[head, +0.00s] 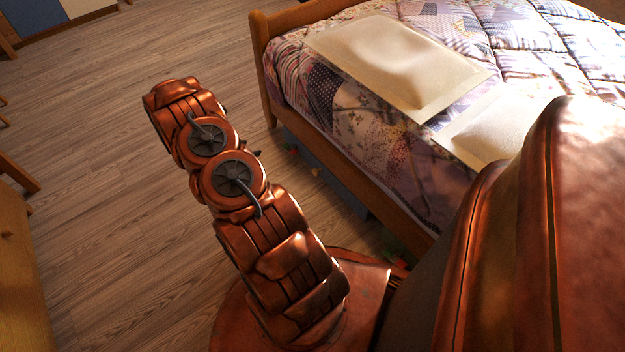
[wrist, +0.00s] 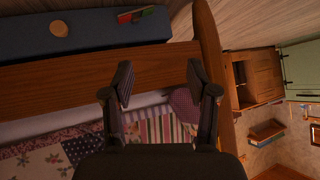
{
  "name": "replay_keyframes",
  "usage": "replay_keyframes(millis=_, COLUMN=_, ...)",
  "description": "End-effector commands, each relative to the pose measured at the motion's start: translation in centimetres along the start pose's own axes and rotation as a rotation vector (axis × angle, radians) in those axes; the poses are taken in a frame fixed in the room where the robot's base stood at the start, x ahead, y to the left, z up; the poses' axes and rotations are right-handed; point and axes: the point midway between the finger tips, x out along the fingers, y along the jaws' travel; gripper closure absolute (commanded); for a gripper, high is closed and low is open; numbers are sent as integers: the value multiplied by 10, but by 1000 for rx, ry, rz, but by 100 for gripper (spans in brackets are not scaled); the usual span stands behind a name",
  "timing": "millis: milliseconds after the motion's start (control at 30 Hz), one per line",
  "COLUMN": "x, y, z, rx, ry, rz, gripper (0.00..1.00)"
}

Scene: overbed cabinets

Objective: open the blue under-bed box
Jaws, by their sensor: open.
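The blue under-bed box (wrist: 35,42) shows at the upper left of the wrist view, beyond the wooden bed rail. A round wooden knob (wrist: 59,29) sits on its blue face. In the head view only a dark blue strip of the box (head: 345,188) shows under the bed's side, partly behind my arm. I cannot tell from this whether it is pulled out at all. My gripper (wrist: 161,84) is open and empty. Its fingers appear over the bed rail, apart from the knob. My gripper is not discernible in the head view.
The bed rail (wrist: 60,74) and bed post (wrist: 210,40) lie close to my fingers in the wrist view. A patchwork quilt (head: 350,105) and pillows (head: 400,65) are on the bed. Wooden floor (head: 100,140) is clear left of the bed. A wooden cabinet (head: 20,270) stands at left.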

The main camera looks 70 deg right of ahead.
Motion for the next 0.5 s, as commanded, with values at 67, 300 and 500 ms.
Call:
replay_keyframes(millis=67, x=36, y=40, z=15, rx=11, ry=63, rz=76, gripper=42)
replay_keyframes(millis=300, x=93, y=136, z=26, rx=28, ry=238, rz=266, gripper=42)
replay_keyframes(millis=500, x=106, y=178, z=30, rx=23, ry=312, rz=347, gripper=42)
